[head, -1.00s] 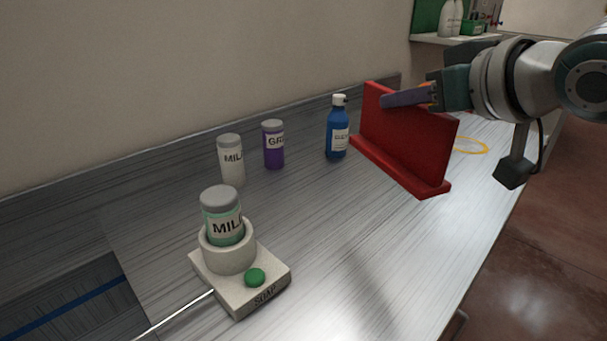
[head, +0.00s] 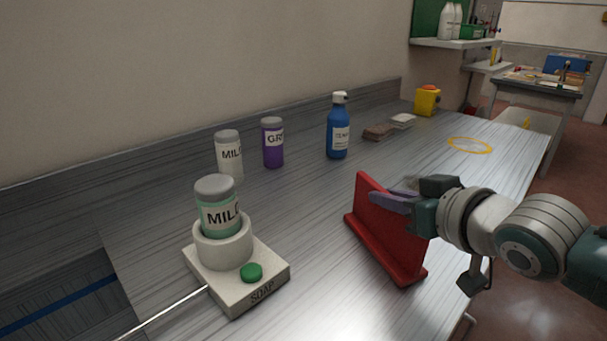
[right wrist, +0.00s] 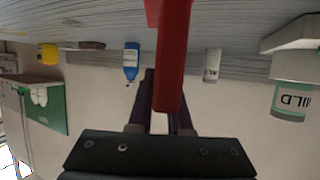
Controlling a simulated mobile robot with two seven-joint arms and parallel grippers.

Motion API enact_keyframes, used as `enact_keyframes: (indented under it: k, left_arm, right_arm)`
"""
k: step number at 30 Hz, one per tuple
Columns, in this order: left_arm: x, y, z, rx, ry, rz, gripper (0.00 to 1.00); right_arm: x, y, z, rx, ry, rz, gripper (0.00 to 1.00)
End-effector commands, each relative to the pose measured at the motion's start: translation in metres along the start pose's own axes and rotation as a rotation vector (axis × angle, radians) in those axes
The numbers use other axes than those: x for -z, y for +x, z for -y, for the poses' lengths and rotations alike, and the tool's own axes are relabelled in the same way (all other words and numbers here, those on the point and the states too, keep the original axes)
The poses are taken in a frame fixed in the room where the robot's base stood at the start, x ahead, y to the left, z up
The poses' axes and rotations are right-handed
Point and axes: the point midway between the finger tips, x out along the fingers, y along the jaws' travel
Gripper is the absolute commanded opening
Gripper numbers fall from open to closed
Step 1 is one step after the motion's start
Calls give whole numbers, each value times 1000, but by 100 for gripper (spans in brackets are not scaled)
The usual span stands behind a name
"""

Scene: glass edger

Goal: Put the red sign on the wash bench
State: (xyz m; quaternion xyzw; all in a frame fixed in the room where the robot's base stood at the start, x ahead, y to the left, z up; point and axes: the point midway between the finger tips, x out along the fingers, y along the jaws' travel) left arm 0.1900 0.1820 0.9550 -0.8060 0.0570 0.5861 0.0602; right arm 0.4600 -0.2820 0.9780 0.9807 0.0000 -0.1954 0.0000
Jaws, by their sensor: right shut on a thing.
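The red sign (head: 388,238), an upright panel on a flat foot, is over the front part of the grey wash bench (head: 330,285). I cannot tell whether its foot touches the bench top. My right gripper (head: 392,199) is shut on the sign's upper edge, reaching in from the right. In the right wrist view, which shows the room upside down, the red sign (right wrist: 173,60) runs between the fingers (right wrist: 160,105). My left gripper is not in view.
A soap stand (head: 238,275) with a green-banded bottle is at front left. Behind are a white bottle (head: 229,158), a purple bottle (head: 272,145) and a blue bottle (head: 338,130). A yellow ring (head: 470,146) and a yellow box (head: 427,101) are farther right.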

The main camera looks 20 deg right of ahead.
Motion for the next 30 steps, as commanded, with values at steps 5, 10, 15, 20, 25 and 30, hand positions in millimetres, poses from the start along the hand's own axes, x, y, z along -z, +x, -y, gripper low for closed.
enact_keyframes:
  k: [5,10,15,20,25,30]
  left_arm:
    - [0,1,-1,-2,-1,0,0]
    - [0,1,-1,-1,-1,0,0]
    - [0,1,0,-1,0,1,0]
    - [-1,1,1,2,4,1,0]
    - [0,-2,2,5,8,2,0]
    - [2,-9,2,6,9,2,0]
  right_arm:
    - [0,0,0,0,0,-2,0]
    - [-1,1,0,0,0,-1,27]
    - [-1,1,0,0,0,0,46]
    - [-1,1,0,0,0,0,47]
    - [3,-2,0,-1,0,0,47]
    - [2,-25,0,0,0,2,47]
